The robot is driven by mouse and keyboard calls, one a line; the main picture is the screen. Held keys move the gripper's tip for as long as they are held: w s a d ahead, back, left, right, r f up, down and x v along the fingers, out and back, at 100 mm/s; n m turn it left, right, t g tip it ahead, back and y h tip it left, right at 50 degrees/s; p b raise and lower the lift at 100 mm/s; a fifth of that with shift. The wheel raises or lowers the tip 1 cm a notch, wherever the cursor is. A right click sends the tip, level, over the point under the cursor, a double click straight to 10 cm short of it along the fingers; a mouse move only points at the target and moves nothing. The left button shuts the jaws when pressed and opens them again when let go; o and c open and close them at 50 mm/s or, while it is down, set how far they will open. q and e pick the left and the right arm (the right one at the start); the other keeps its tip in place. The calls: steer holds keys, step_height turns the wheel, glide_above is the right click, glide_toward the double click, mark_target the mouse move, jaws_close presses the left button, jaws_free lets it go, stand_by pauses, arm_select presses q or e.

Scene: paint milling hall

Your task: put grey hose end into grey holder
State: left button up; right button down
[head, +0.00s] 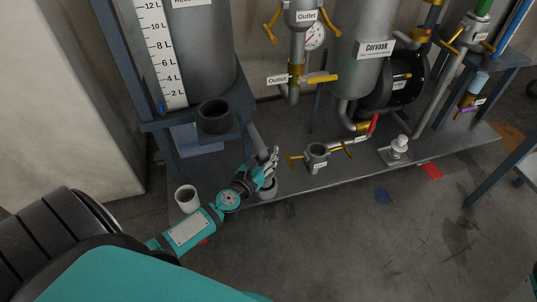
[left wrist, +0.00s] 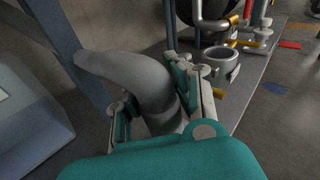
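The grey hose (head: 257,143) comes down beside the tank frame in the head view. In the left wrist view the hose (left wrist: 135,70) bends over and runs down between my left fingers. My left gripper (head: 268,168) is at its lower part, with a finger on each side and the hose filling the gap; it appears shut on it. In the left wrist view the gripper (left wrist: 155,95) hides the hose's lower tip. A grey ring-shaped piece (head: 267,189) shows just below the gripper. A dark grey cup-like holder (head: 214,117) sits on the tank frame. My right gripper is out of view.
A white cup (head: 186,198) stands left of my left gripper. A grey inlet (head: 317,152) with yellow handles stands on the grey platform (head: 350,172) to the right. The blue frame rises behind my gripper. The floor in front of the platform is mostly clear.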

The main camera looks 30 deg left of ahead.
arm_select(q)
steer(key=shift+r, duration=0.15)
steer(key=o, duration=0.6)
steer(key=s, duration=0.8)
steer(key=s+r, duration=0.1)
steer(key=s, duration=0.3)
steer(key=shift+d, duration=0.4)
steer(key=shift+w, duration=0.1)
